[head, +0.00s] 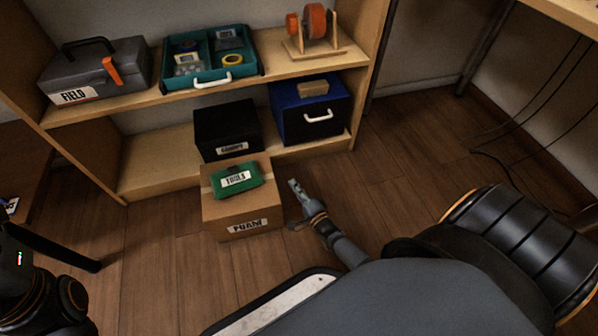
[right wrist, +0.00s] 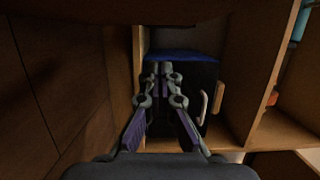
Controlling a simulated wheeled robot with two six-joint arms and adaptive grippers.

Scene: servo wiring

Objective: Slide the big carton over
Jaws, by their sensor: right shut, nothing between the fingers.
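The big carton (head: 240,213) is a brown cardboard box with a white label, standing on the floor in front of the shelf in the head view. A green pouch labelled TOOLS (head: 247,188) lies on its top. My right gripper (head: 294,187) is just right of the carton, low down, with its fingers pointing toward the shelf. Its fingers are shut and empty; they also show in the right wrist view (right wrist: 160,72). I cannot tell whether the gripper touches the carton's side. My left gripper is out of view; only part of the left arm shows at lower left.
Behind the carton, the lower shelf (head: 155,181) holds a black box (head: 212,129) and a blue box (head: 318,122) with a white handle. The upper shelf holds a grey toolbox (head: 90,77), a teal tray (head: 195,82) and an orange spool (head: 317,20). Floor left of the carton is clear.

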